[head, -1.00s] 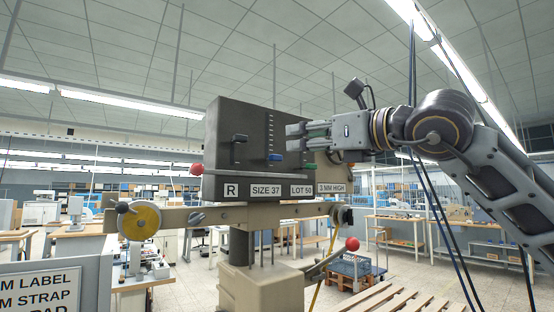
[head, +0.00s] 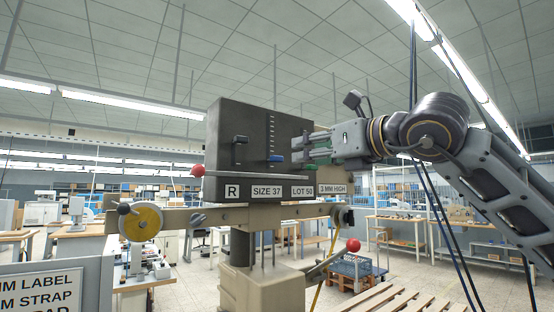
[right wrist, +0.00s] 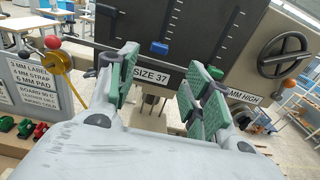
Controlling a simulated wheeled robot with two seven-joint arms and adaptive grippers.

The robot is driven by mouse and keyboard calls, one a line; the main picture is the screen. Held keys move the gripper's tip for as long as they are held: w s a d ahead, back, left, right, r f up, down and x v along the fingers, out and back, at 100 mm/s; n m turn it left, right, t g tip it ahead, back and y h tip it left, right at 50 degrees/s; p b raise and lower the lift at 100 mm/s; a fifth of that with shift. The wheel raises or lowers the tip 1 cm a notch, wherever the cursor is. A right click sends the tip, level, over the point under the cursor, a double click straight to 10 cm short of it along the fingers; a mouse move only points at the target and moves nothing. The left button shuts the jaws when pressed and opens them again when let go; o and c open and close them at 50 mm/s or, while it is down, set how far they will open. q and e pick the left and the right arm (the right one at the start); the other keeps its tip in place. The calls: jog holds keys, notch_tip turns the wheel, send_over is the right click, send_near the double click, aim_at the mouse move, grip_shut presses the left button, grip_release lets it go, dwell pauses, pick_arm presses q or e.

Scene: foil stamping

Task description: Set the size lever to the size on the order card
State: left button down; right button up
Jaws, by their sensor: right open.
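The dark machine head (head: 225,130) carries a slotted scale with a blue lever knob (head: 276,158) near its lower end. Below it is a plate reading "SIZE 37" (head: 266,191); other plates read "R", "LOT 50" and "3 MM HIGH". My right gripper (head: 308,147) is open and empty, just right of the blue knob in the head view. In the right wrist view, the blue knob (right wrist: 159,48) shows beyond the gap between the green-padded fingers (right wrist: 158,72), apart from them. I cannot make out a separate order card. My left gripper is not in view.
A black lever (head: 239,140) is left of the scale, and a red ball (head: 197,171) sits on a rod at the left. A handwheel (right wrist: 285,53) is on the machine's right in the wrist view. A lettered board (head: 40,290) stands at lower left.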

aim_at(279, 158)
jog(key=p+x, duration=0.3)
jog(key=x, duration=0.8)
jog(key=shift+w+a+r, duration=0.1)
jog(key=shift+w+a, duration=0.05)
jog(key=shift+w+a+p, duration=0.3)
jog(key=shift+w+p, duration=0.15)
jog(key=shift+w, duration=0.05)
jog(key=shift+w+a, duration=0.15)
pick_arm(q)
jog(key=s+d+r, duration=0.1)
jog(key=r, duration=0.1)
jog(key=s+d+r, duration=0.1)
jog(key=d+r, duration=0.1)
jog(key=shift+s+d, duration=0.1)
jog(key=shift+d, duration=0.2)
pick_arm(e)
grip_shut()
